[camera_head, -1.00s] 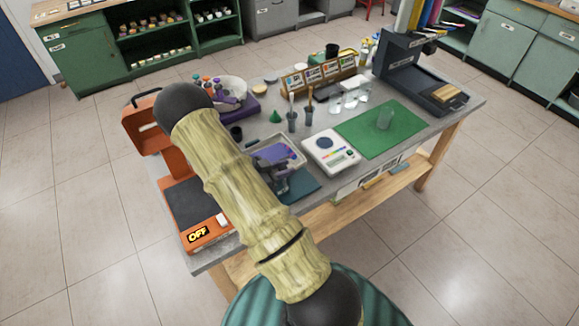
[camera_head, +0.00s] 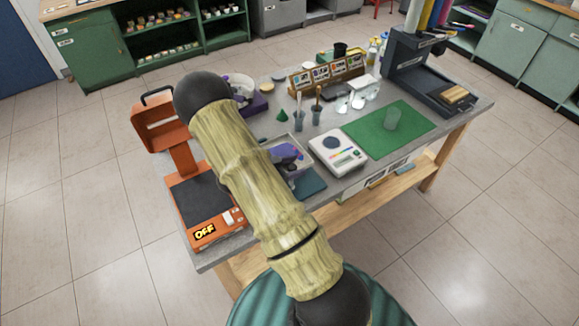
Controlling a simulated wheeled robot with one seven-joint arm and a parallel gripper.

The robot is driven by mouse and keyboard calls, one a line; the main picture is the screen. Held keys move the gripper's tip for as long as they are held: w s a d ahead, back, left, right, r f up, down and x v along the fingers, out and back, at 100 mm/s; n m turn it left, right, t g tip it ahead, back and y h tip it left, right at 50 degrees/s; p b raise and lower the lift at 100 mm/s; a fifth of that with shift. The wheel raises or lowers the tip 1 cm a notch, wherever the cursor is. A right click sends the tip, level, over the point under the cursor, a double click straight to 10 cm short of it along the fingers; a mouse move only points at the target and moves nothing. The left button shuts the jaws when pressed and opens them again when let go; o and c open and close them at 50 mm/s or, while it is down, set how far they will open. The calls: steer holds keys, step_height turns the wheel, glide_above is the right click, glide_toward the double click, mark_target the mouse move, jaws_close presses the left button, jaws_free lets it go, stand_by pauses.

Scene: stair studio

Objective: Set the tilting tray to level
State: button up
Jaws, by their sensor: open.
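A shallow pale grey tray (camera_head: 303,147) lies near the middle of the bench, partly behind my arm, and seems to be the tilting tray. Its exact tilt cannot be told from here. My gripper (camera_head: 292,161), dark and purple, shows just past the right side of my arm, over the tray area. It is open, and I see nothing held in it. Its fingertips are small and hard to make out, and whether they touch the tray is unclear. My arm hides the tray's left part.
An orange device (camera_head: 195,203) with a raised lid, marked OFF, stands at the bench's left end. A white scale (camera_head: 350,163) and a green mat (camera_head: 365,137) lie right of the tray. Cups with tools (camera_head: 299,119) stand behind. A dark stand (camera_head: 407,60) fills the far right.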

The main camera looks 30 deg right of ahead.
steer(key=shift+a, duration=0.1)
steer(key=b+v, duration=0.4)
steer(key=v, duration=1.3)
steer(key=shift+a, duration=0.15)
